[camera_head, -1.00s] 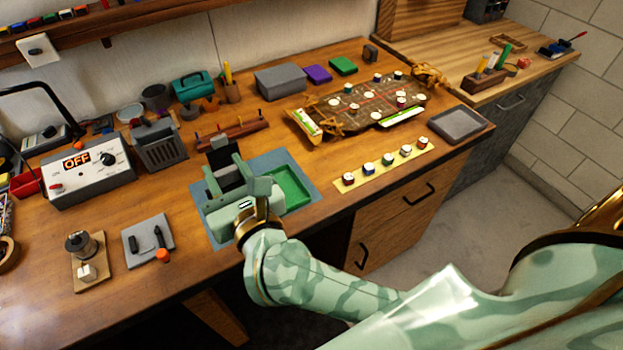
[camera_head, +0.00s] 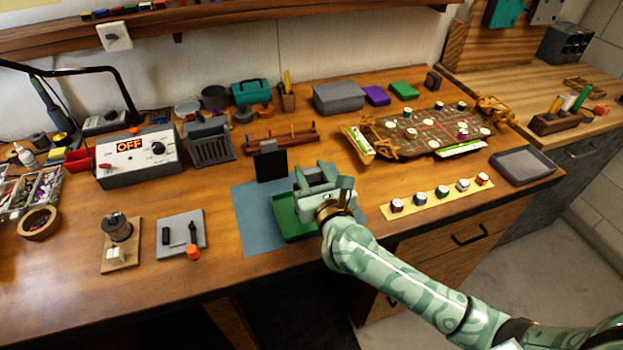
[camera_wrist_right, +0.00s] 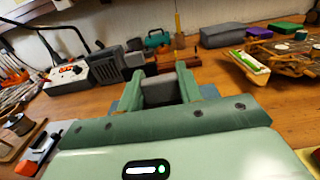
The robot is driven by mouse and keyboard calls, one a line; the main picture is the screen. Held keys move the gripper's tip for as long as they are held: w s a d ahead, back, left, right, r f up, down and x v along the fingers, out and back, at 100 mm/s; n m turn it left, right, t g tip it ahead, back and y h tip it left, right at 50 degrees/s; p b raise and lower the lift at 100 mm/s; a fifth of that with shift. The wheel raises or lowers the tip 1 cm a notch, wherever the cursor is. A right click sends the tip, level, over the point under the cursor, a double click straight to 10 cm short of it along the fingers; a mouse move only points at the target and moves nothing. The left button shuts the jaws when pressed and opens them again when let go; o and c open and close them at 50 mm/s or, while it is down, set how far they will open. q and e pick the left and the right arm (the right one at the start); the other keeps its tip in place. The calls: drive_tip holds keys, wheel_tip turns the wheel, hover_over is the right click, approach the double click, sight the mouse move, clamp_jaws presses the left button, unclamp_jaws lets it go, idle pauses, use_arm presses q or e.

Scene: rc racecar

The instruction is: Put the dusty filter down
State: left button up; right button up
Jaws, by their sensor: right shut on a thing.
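My right gripper (camera_head: 317,178) is shut on a grey block, the dusty filter (camera_head: 315,176). In the right wrist view the filter (camera_wrist_right: 158,90) sits between the two green fingers. The gripper is above the right part of a green tray (camera_head: 290,226), which lies on a blue-grey mat (camera_head: 250,233). The gripper hides part of the tray, and I cannot tell whether the filter touches it. My left gripper is not in view.
A black upright panel (camera_head: 270,166) stands at the back of the mat. A power box reading OFF (camera_head: 138,158) is to the left. A row of small jars (camera_head: 430,195) and the racecar chassis (camera_head: 430,130) are to the right. A grey tray (camera_head: 523,166) lies near the right edge.

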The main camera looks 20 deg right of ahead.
drive_tip(key=shift+f, duration=0.4)
drive_tip(key=shift+f, duration=0.15)
drive_tip(key=o, duration=1)
drive_tip(key=shift+c, duration=0.2)
